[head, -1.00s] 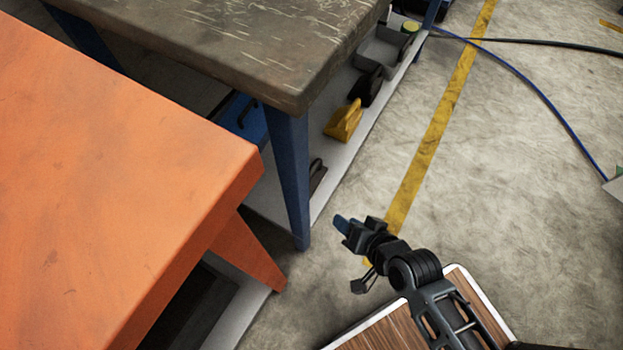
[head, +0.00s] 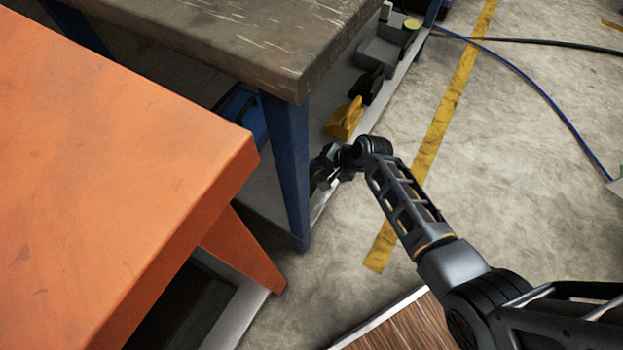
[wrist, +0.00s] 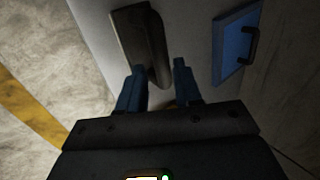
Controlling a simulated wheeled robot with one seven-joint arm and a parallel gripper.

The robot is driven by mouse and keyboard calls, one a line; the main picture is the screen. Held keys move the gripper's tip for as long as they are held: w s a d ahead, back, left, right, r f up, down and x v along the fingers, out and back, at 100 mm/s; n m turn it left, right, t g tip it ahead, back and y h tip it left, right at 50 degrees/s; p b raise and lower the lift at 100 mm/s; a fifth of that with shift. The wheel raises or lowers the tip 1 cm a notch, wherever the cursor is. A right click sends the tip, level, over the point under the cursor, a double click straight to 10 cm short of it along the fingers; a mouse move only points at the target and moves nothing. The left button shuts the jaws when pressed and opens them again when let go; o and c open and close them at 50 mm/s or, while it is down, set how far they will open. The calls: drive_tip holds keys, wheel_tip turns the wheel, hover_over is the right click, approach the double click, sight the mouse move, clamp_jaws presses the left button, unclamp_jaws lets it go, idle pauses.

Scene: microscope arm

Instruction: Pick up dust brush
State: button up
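The dust brush (wrist: 130,35) lies on the pale lower shelf in the wrist view, a dark brownish block with a rounded dark bar along its right side. My gripper (wrist: 158,80) is open, its two blue fingers apart. The near end of the brush's bar shows between the fingertips; I cannot tell whether either finger touches it. In the head view my gripper (head: 320,172) reaches in over the shelf beside the blue table leg, and the brush is hidden or too dark to make out there.
The lower shelf (wrist: 190,30) also holds a blue case with a black handle (wrist: 236,45). In the head view a yellow object (head: 345,119), a black object (head: 368,86) and a grey bin (head: 380,54) stand farther along. The blue leg (head: 286,165) and orange table (head: 110,180) are close on the left.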

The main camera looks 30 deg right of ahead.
sight(314, 170)
drive_tip(key=b+x, duration=0.2)
drive_tip(key=x, duration=0.3)
drive_tip(key=shift+a+b, duration=0.15)
drive_tip(key=shift+b, duration=0.15)
drive_tip(key=shift+s, duration=0.1)
clamp_jaws()
